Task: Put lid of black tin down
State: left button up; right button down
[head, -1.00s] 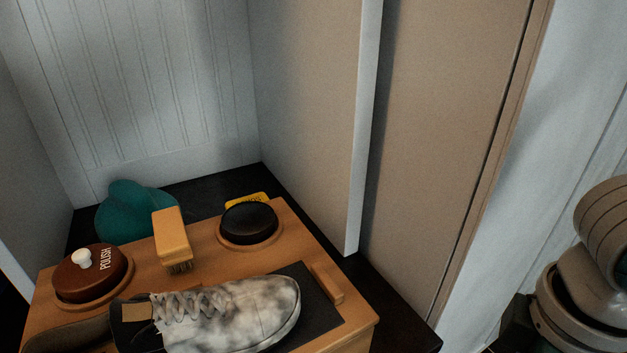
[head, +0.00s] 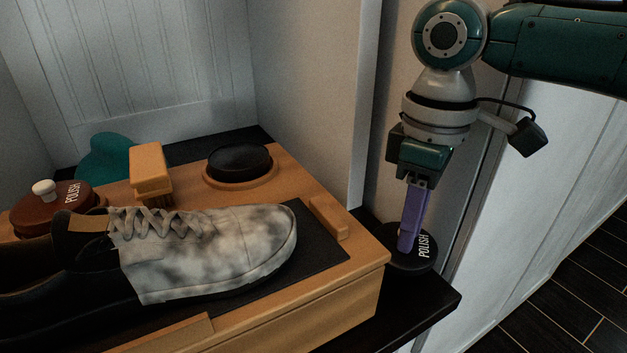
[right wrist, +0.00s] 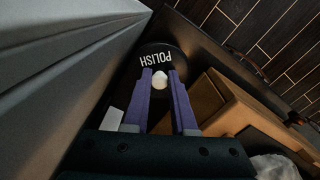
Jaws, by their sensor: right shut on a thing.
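The lid (head: 404,262) is a black disc with white POLISH lettering, at or just above the dark bench top to the right of the wooden box; I cannot tell whether it touches. My right gripper (head: 407,246) points down with purple fingers shut on the lid's knob. In the right wrist view, the white knob (right wrist: 160,80) sits between the fingertips, with the lid (right wrist: 153,46) beyond. The lidless black tin (head: 238,160) sits in a round recess at the back of the box. My left gripper is out of view.
The wooden box (head: 345,285) carries a stained shoe (head: 205,255), a brush (head: 150,170) and a brown polish tin (head: 75,196). A teal object (head: 105,155) is behind. A wall panel rises close behind the lid. The dark bench (head: 425,310) has bare room in front of it.

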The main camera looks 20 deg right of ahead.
notch_tip(320, 180, down, 4)
jog(key=b, duration=0.3)
jog(key=shift+w+r, duration=0.1)
jog(key=shift+w, duration=0.05)
jog(key=shift+r, duration=0.15)
jog(key=shift+f, duration=0.2)
jog(key=shift+f, duration=0.1)
jog(key=c, duration=0.7)
grip_release()
jog(key=shift+f, duration=0.1)
jog(key=shift+c, duration=0.2)
